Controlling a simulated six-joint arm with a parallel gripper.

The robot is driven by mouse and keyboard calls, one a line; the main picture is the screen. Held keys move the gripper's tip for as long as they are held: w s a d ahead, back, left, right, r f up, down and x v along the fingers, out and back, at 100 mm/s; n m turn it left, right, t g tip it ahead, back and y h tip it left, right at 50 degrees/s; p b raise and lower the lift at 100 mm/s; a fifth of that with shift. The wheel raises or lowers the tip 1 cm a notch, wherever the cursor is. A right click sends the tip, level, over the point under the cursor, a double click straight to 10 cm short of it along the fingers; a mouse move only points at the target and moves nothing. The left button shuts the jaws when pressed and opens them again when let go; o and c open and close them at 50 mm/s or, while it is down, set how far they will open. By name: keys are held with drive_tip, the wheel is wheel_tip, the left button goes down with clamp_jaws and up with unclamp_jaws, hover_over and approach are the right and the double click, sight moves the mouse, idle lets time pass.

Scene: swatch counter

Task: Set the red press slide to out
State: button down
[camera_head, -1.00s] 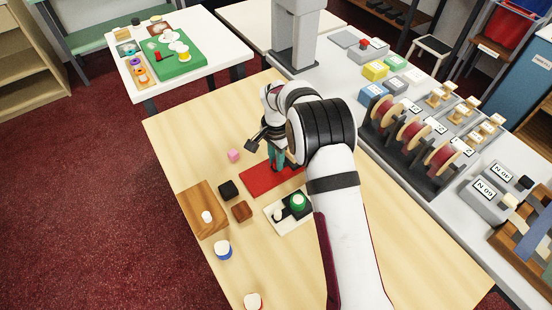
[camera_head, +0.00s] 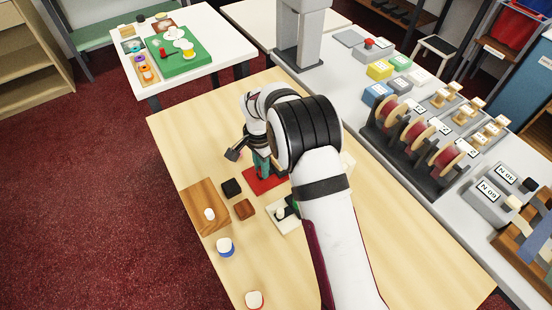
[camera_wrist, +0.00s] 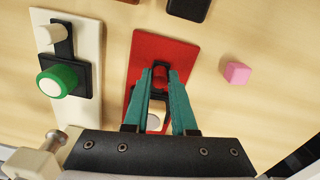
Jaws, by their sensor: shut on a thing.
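The red press is a red plate (camera_wrist: 150,48) lying on the wooden table, with a dark block and a cream round top (camera_wrist: 154,121) partly hidden between my fingers in the wrist view. Its plate also shows in the head view (camera_head: 262,186), largely hidden by my arm. A small dark-red slide handle (camera_wrist: 160,76) stands between my teal fingertips. My gripper (camera_wrist: 161,74) is shut on this handle, with its fingers reaching down over the plate. In the head view my gripper (camera_head: 262,174) is low over the red plate.
A white plate (camera_wrist: 88,42) with a green knob (camera_wrist: 57,80) lies left of the red press in the wrist view. A pink cube (camera_wrist: 236,72) lies to its right. Black (camera_head: 231,188) and brown (camera_head: 244,209) blocks and a wooden board (camera_head: 197,197) are nearby.

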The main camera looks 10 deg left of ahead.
drive_tip(key=shift+s+a, duration=1)
drive_tip(key=shift+a, duration=0.05)
drive_tip(key=c, duration=0.7)
unclamp_jaws()
drive_tip(key=shift+d, duration=0.1)
wheel_tip(320, 180, up, 16)
drive_tip(key=shift+f, duration=0.1)
